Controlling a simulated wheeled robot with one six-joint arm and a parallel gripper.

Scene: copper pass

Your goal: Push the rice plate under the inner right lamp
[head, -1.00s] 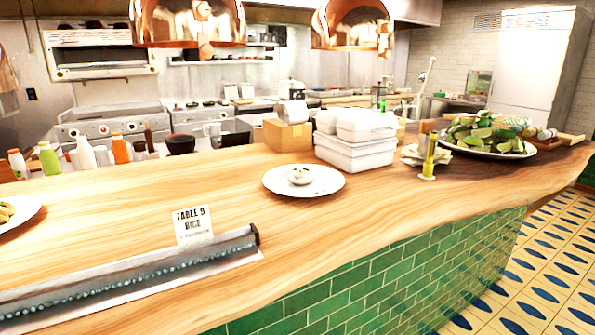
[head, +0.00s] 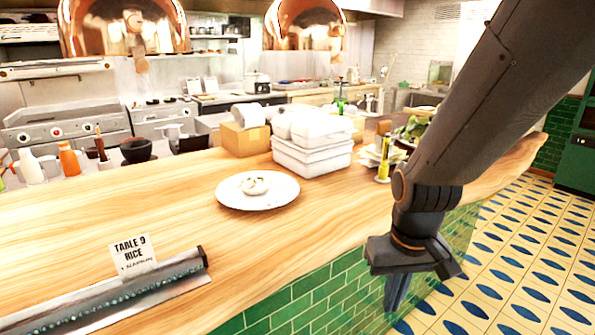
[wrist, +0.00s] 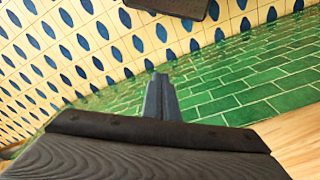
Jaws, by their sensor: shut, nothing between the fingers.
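The rice plate (head: 258,201) is a white round plate with a small pale mound on it. It sits on the wooden counter (head: 190,215), left of the stacked white containers. Two copper lamps hang above the counter in the head view, a left one (head: 125,25) and a right one (head: 304,24). The right lamp hangs above and a little right of the plate in the picture. My gripper (head: 395,292) points down in front of the counter's green tiled side, right of the plate and apart from it. It is shut and empty. The wrist view shows its closed fingers (wrist: 160,97) over tiles and floor.
White containers (head: 312,155) and a cardboard box (head: 245,138) stand behind the plate. A yellow bottle (head: 384,160) stands to the right. A ticket reading "Table 9 Rice" (head: 133,256) stands on a metal rail (head: 120,300) at front left. Counter left of the plate is clear.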

